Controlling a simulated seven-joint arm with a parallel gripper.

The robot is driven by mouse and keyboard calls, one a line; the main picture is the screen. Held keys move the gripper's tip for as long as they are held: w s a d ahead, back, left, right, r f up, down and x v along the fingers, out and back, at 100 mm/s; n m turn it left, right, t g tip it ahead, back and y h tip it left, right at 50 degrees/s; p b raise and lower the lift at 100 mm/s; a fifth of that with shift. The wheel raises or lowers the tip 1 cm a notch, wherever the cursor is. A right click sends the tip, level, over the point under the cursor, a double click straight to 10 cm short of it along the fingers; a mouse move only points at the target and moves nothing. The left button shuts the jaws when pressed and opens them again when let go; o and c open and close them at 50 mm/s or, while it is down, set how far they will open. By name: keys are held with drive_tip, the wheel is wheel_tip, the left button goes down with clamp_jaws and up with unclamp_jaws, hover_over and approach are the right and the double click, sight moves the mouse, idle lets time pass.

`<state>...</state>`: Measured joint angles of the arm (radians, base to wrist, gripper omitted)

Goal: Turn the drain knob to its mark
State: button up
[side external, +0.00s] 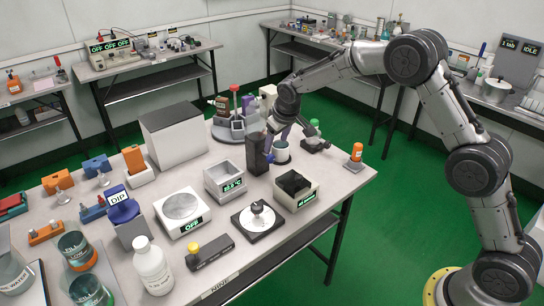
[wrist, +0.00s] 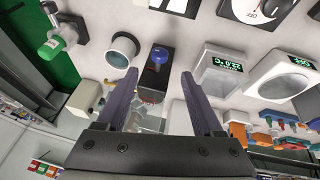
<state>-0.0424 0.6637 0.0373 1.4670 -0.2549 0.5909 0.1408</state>
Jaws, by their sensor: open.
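No part carries a readable drain label, so I cannot tell for sure which knob is the drain knob. A round metal knob stands on a white disc on a black plate, the dial unit (side external: 257,217), at the table's front; part of this dial (wrist: 252,8) shows at the top of the wrist view. A blue knob (wrist: 158,56) sits on a dark upright block (side external: 257,155). My gripper (wrist: 160,73) is open and empty, with the blue knob between its fingers in the picture; contact is not visible. In the side view my gripper (side external: 285,133) is behind the block.
A cup (wrist: 122,50) stands close beside the block. A green-topped device (side external: 315,141) and an orange-capped bottle (side external: 355,155) are to the right. A temperature box (side external: 225,182) and a scale (side external: 182,212) are to the left. The front right table corner is bare.

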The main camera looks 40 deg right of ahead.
sight(272, 157)
drive_tip(key=x, duration=0.9)
drive_tip(key=shift+f, duration=0.1)
clamp_jaws()
